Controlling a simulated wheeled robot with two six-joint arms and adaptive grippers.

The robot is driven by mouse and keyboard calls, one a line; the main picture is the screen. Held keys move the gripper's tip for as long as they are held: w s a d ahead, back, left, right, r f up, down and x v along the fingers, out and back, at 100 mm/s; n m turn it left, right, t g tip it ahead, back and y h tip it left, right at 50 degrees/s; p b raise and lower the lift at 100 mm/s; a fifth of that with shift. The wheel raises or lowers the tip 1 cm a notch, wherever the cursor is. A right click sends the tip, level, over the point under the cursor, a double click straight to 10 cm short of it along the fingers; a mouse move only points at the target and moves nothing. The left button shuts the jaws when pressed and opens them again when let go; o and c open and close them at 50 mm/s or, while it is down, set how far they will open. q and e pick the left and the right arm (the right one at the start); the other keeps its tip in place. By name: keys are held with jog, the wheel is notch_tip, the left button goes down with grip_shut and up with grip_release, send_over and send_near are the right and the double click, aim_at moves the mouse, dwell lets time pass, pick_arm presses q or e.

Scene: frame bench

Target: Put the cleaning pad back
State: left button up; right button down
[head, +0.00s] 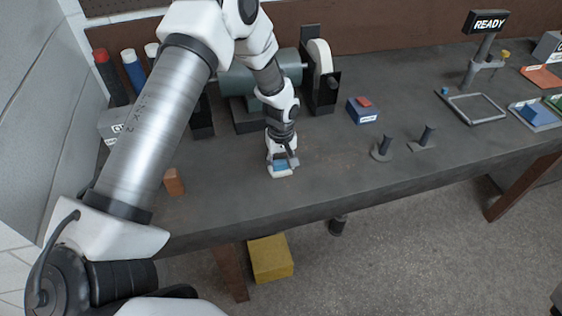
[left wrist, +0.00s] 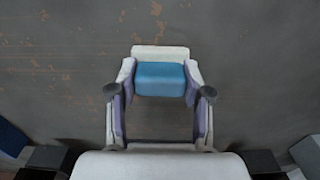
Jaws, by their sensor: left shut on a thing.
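My left gripper (head: 283,168) is low over the front middle of the bench. It is shut on a small blue block, which I take to be the cleaning pad (head: 281,164). In the left wrist view the blue pad (left wrist: 160,80) sits between the two fingers of the left gripper (left wrist: 160,88), with a white strip along its far side. I cannot tell whether the strip is part of the pad. Whether the pad touches the bench top is unclear. A blue labelled box (head: 362,112) with a red piece (head: 363,101) on top stands behind and to the right. My right gripper is not in view.
A grinder (head: 320,58) stands behind the gripper. Two dark pegs (head: 382,150) stand to the right, and an orange-brown block (head: 174,182) to the left. A grey frame (head: 476,119) and trays (head: 536,125) are far right. The bench top (head: 330,180) around the gripper is clear.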

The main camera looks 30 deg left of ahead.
aim_at(281, 162)
pick_arm(q)
jog(key=o, duration=1)
jog(key=shift+d, duration=0.1)
notch_tip(281, 162, up, 12)
jog(key=b, duration=0.3)
jog(key=shift+r, duration=0.1)
